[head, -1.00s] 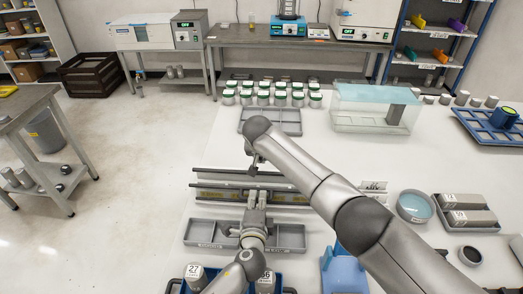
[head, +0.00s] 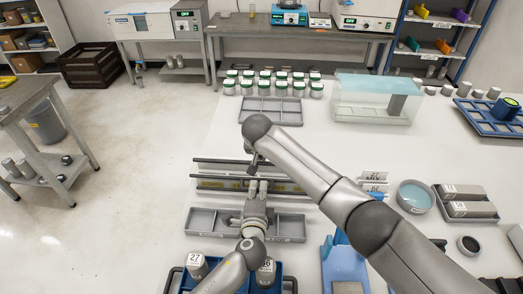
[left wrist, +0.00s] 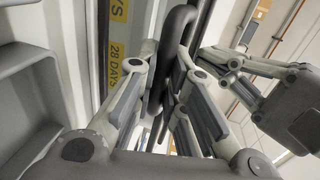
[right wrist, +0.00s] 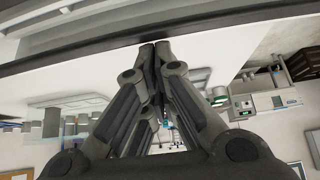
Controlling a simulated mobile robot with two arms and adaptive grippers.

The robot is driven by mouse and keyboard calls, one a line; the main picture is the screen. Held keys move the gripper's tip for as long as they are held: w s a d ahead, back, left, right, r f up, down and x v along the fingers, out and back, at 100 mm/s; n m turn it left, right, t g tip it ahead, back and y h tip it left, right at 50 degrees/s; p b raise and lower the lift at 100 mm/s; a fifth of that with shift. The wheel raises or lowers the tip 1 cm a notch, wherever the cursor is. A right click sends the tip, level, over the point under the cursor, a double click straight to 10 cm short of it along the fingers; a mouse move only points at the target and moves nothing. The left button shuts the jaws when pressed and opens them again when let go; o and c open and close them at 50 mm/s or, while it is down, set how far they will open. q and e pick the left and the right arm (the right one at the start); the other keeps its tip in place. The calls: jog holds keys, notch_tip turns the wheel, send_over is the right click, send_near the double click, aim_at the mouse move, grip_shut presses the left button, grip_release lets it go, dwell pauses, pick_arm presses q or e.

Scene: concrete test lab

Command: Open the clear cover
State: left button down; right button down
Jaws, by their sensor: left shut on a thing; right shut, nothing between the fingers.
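A long low unit lies across the table with two dark bars (head: 215,177) and yellow labels; one reads "28 DAYS" in the left wrist view (left wrist: 116,50). Any clear panel on it is hard to make out. My left gripper (head: 257,184) is shut on a dark handle (left wrist: 178,22) at the unit's near side. My right gripper (head: 253,168) is shut and empty, close above the unit between the bars, partly hidden by its own arm. Its closed fingertips also show in the right wrist view (right wrist: 154,50), by a dark bar (right wrist: 60,62).
A grey divided tray (head: 290,228) lies in front of the unit, another (head: 285,112) behind it. Green-lidded jars (head: 263,88) stand farther back. A clear box with a bluish lid (head: 375,87) stands at back right. A blue rack (head: 178,283) with labelled cylinders is nearest.

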pick_arm(q)
jog(key=shift+a+f, duration=0.1)
jog(key=shift+a, duration=0.05)
pick_arm(e)
jog(key=shift+s+f, duration=0.15)
jog(key=shift+s, duration=0.5)
pick_arm(q)
jog(key=shift+w, duration=0.1)
pick_arm(e)
jog(key=shift+w, duration=0.1)
pick_arm(q)
jog(key=c, duration=1.7)
grip_release()
jog(key=shift+o, duration=1)
jog(key=shift+w, duration=0.2)
pick_arm(e)
jog(key=shift+w+f, duration=0.1)
jog(key=shift+w, duration=0.1)
